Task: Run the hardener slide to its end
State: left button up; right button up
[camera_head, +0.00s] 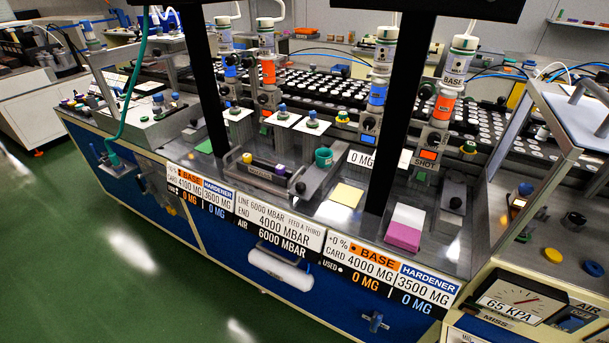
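Two dispensing stations stand on the bench. Each pairs a blue-banded cartridge with an orange-banded one, and the panels below carry blue HARDENER labels. The left blue-banded cartridge (229,66) and the right blue-banded cartridge (378,91) stand upright over metal blocks. The left HARDENER label (217,191) reads 3600 MG and the right HARDENER label (428,282) reads 3500 MG; both used readings are 0 MG. I cannot tell which part is the hardener slide. Neither of my grippers is in view.
Black posts (397,120) cross in front of the bench. A tray (265,178) marked MODULES, a yellow pad (346,195) and a pink block (403,236) lie near the front edge. A gauge (520,296) reading 65 KPA stands at right. The green floor (120,270) is clear.

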aim_at(307, 184)
jog(key=i+j+z, duration=0.15)
jog(key=j, duration=0.2)
jog(key=i+j+z, duration=0.15)
jog(key=j, duration=0.2)
jog(key=i+j+z, duration=0.15)
jog(key=j, duration=0.2)
jog(key=i+j+z, duration=0.15)
jog(key=j, duration=0.25)
jog(key=i+j+z, duration=0.15)
jog(key=j, duration=0.25)
jog(key=j+z, duration=0.15)
jog(key=j, duration=0.25)
